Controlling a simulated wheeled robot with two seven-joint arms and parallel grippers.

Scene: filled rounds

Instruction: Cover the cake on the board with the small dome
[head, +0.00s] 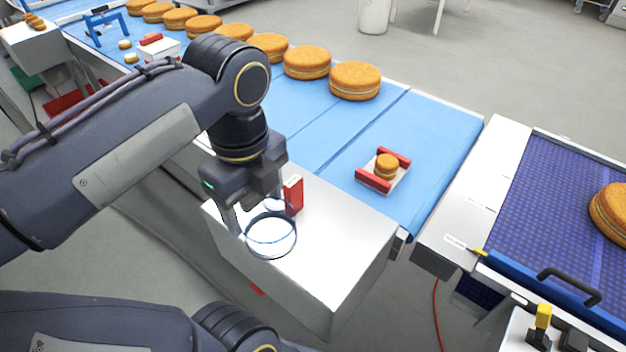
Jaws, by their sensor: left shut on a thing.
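A small golden cake (386,163) with a pale filling line sits on a light board (399,183) with a red bar at each of two opposite ends. The board lies on the blue belt. My left gripper (256,212) is over the white cabinet top, left of the board and nearer to me. It is shut on the small clear dome (271,237), whose round rim shows below the fingers. I cannot tell whether the dome touches the cabinet top. My right gripper is not in view.
A red block (293,195) stands on the white cabinet (340,236) beside my left gripper. Several large cakes (355,81) line the belt's far edge. A purple belt (560,200) with another large cake (611,212) is at the right. The blue belt (435,140) is clear around the board.

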